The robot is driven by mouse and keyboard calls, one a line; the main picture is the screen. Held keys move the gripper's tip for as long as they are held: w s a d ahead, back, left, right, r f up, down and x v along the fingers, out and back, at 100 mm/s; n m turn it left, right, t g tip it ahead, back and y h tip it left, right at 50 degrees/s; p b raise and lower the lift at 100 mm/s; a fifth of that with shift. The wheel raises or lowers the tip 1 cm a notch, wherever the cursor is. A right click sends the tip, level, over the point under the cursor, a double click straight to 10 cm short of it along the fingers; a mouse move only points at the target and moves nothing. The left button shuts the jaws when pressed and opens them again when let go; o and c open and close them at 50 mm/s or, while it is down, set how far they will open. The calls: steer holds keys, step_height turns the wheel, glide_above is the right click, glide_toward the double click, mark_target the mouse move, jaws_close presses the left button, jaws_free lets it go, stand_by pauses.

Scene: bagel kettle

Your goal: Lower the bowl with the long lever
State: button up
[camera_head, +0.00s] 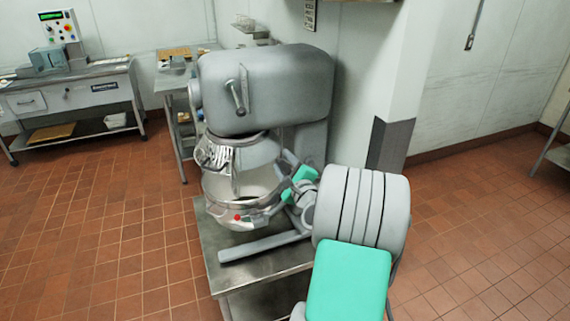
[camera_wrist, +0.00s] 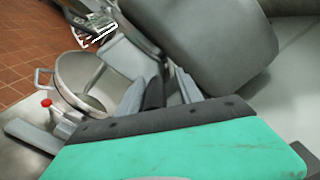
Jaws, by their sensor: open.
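The big grey mixer (camera_head: 265,85) stands on a metal table in the head view. Its metal bowl (camera_head: 232,184) hangs under the head, above the table top; the bowl also shows at the left of the wrist view (camera_wrist: 84,76). A red ball knob (camera_head: 237,217) is at the bowl's front; it also shows in the wrist view (camera_wrist: 46,102). I cannot tell what it is fixed to. My gripper (camera_head: 289,176) is open at the bowl's right side, close to the mixer's column. I cannot clearly pick out the long lever; my gripper and arm cover that side.
The table (camera_head: 214,233) carries the mixer's grey foot bar (camera_head: 265,245). A short lever (camera_head: 237,95) is on the mixer head. A wire guard (camera_head: 213,153) sits above the bowl. A wall corner (camera_head: 390,140) stands behind on the right. Tiled floor is clear on the left.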

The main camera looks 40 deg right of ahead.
steer(key=b+v, duration=0.2)
steer(key=v, duration=0.6)
